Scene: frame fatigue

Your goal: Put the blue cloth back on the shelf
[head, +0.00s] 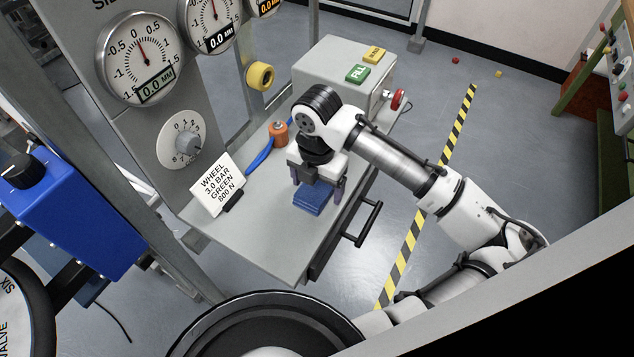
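The blue cloth (311,199) looks like a small folded pad, over the front part of the grey shelf (265,230). I cannot tell whether it rests on the shelf or is slightly above it. My gripper (318,187) points down over the cloth. Its two fingers are spread apart, one near each side of the cloth. Whether they touch it is not clear. The gripper body hides the cloth's back part.
A card (218,184) stands on the shelf's left, near a blue strap (262,156) and an orange knob-like piece (278,133). A grey box (342,72) with a FILL button (357,73) stands behind.

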